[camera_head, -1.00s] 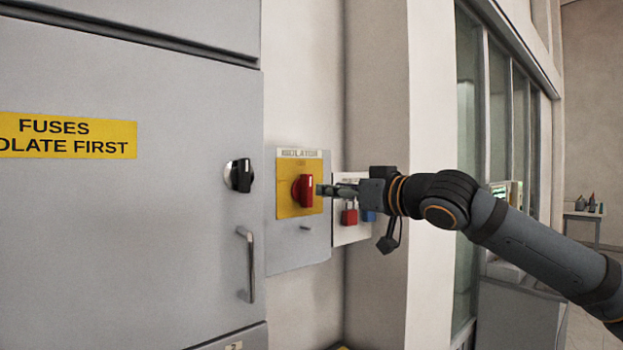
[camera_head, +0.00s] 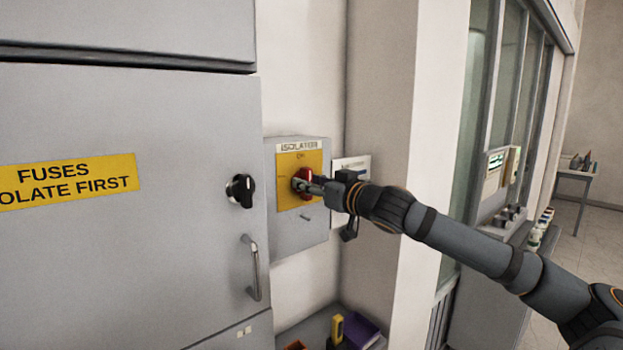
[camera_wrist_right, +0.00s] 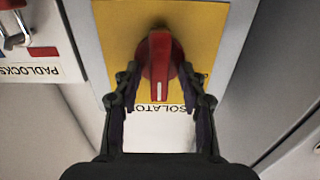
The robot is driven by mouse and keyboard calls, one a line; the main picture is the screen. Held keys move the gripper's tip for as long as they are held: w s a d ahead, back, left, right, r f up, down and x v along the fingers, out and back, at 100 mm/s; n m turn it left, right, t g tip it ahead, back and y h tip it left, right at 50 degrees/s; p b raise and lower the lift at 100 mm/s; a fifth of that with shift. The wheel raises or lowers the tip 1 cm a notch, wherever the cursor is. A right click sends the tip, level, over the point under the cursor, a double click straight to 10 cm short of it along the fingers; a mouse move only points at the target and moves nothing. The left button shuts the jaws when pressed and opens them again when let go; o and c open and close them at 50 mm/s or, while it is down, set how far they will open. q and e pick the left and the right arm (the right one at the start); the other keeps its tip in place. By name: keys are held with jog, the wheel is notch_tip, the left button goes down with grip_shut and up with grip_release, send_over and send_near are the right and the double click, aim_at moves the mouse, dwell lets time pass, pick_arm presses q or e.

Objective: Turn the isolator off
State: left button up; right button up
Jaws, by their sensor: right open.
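The isolator is a grey box (camera_head: 283,240) with a yellow plate (camera_head: 290,203) and a red rotary handle (camera_head: 305,176), fixed to the wall right of the grey cabinet. My right gripper (camera_head: 310,186) is in front of the handle and partly covers it. In the right wrist view the red handle (camera_wrist_right: 160,62) lies between the two fingertips of my open right gripper (camera_wrist_right: 160,82). The handle's grip bar runs along the picture's vertical, and I cannot tell whether the fingers touch it. My left gripper is not in view.
The grey cabinet (camera_head: 120,260) has a black knob (camera_head: 241,190) and a metal door handle (camera_head: 253,268). A padlock board (camera_head: 352,165) hangs behind my right gripper. A shelf with a yellow tool (camera_head: 337,328) and a purple item (camera_head: 361,331) stands below.

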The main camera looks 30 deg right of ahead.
jog(key=shift+w, duration=0.1)
grip_shut()
jog(key=shift+a+f+n+b, duration=0.1)
jog(key=shift+f+n+b, duration=0.1)
jog(key=shift+n, duration=2.75)
jog(key=shift+a+f+n+b, duration=0.1)
jog(key=shift+a+n+b, duration=0.1)
jog(key=shift+n, duration=2.7)
jog(key=shift+a+f+n+b, duration=0.1)
jog(key=shift+f+n+b, duration=0.1)
jog(key=shift+n, duration=3.05)
grip_release()
jog(key=shift+r, duration=0.1)
